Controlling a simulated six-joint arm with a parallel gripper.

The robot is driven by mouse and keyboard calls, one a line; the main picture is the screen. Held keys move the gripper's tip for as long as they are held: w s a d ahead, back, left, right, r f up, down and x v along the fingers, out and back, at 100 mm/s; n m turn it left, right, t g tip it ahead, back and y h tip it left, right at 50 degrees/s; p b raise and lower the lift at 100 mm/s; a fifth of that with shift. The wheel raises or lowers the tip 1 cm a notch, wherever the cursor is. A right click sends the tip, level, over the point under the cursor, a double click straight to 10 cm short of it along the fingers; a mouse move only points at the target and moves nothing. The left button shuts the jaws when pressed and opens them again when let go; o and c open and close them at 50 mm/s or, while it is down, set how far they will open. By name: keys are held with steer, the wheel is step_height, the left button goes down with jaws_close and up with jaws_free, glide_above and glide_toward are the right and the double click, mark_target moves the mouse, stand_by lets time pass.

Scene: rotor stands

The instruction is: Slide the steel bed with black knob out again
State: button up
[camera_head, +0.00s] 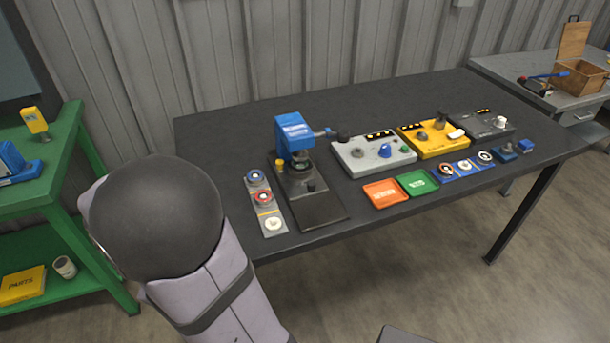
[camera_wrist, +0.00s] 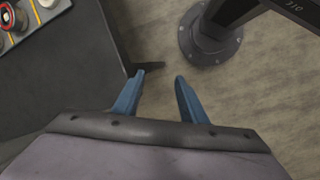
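The blue press (camera_head: 293,133) stands at the left part of the dark table in the head view. Below its head is a steel bed (camera_head: 298,182) with a small black knob (camera_head: 311,186) near its front right. The bed lies on the dark press base (camera_head: 322,211); I cannot tell exactly how far in it sits. My gripper (camera_wrist: 159,78) shows in the wrist view with two blue fingers apart and nothing between them. It is over the floor beside the table's edge, away from the press. The head view does not show the fingers.
A grey strip (camera_head: 264,211) with round pieces lies left of the press. Grey (camera_head: 374,155), yellow (camera_head: 433,139) and dark (camera_head: 487,123) boxes stand to the right. Orange (camera_head: 385,194) and green (camera_head: 417,183) trays lie in front. The table's back is clear.

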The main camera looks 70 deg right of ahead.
mark_target(311, 183)
steer(key=s+d+n+g+h, duration=0.1)
steer(key=d, duration=0.5)
steer(key=s+d+r+n+g+h, duration=0.1)
steer(key=d+n+h, duration=0.1)
steer(key=d, duration=0.5)
steer(key=s+d+r+n+g+h, duration=0.1)
steer(key=d, duration=0.5)
steer(key=shift+d+r+n+g+h, duration=0.2)
steer(key=shift+r+n+g+h, duration=0.05)
steer(key=shift+n+g+h, duration=0.05)
steer(key=d+r+n+h, duration=0.1)
steer(key=d, duration=0.3)
steer(key=s+d+r+n+g+h+b, duration=0.1)
steer(key=d+h, duration=0.1)
steer(key=d, duration=0.2)
steer(key=s+d+n+h, duration=0.1)
steer(key=d+n, duration=0.1)
steer(key=d, duration=0.2)
steer(key=shift+s+r+g, duration=0.2)
steer(key=shift+r+g, duration=0.1)
steer(key=shift+r, duration=0.1)
steer(key=shift+p+x, duration=0.6)
steer(key=shift+x, duration=3.05)
jaws_close()
